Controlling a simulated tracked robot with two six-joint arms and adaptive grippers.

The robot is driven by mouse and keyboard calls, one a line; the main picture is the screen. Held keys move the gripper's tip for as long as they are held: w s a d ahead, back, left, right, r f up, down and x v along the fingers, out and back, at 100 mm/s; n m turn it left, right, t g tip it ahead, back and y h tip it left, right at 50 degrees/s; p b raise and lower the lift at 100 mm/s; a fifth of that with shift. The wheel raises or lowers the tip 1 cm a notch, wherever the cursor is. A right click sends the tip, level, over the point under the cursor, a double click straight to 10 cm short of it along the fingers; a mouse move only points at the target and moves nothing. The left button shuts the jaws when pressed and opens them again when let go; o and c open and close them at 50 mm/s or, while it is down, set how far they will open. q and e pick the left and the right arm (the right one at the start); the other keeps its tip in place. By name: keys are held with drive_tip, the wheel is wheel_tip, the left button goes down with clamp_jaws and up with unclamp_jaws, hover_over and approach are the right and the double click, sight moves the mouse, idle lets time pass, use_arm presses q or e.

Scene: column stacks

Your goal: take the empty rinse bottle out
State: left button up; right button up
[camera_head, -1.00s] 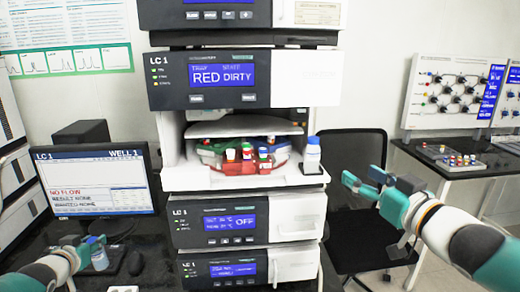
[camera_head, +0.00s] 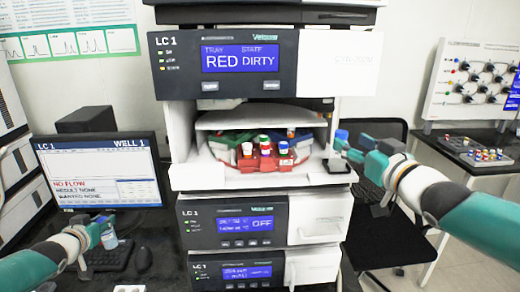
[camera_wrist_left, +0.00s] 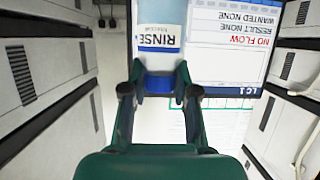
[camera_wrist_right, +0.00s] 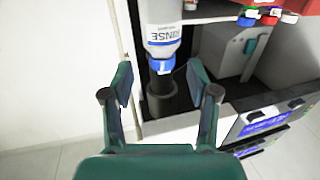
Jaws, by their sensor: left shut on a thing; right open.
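A rinse bottle (camera_wrist_right: 162,20) with a blue cap and a RINSE label stands upright at the right front corner of the open sampler shelf. In the head view my right gripper (camera_head: 350,148) largely hides it. My right gripper is open; in the right wrist view, which is upside down, its fingers (camera_wrist_right: 159,82) lie either side of the cap, apart from it. My left gripper (camera_head: 102,224) is shut on another rinse bottle (camera_head: 110,239), around its blue cap, in front of the monitor. That bottle also shows in the left wrist view (camera_wrist_left: 158,20). Whether it touches the desk is unclear.
A carousel with a red vial rack (camera_head: 268,164) fills the shelf left of the bottle. The module above, with a RED DIRTY screen (camera_head: 240,58), overhangs the shelf. A monitor (camera_head: 100,172), keyboard and mouse (camera_head: 143,260) are at left. A black chair (camera_head: 372,180) stands at right.

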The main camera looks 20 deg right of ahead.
sight(340, 137)
drive_tip(key=w, duration=0.5)
drive_tip(key=shift+a+f, duration=0.1)
drive_tip(key=shift+a, duration=0.05)
drive_tip(key=c, duration=1)
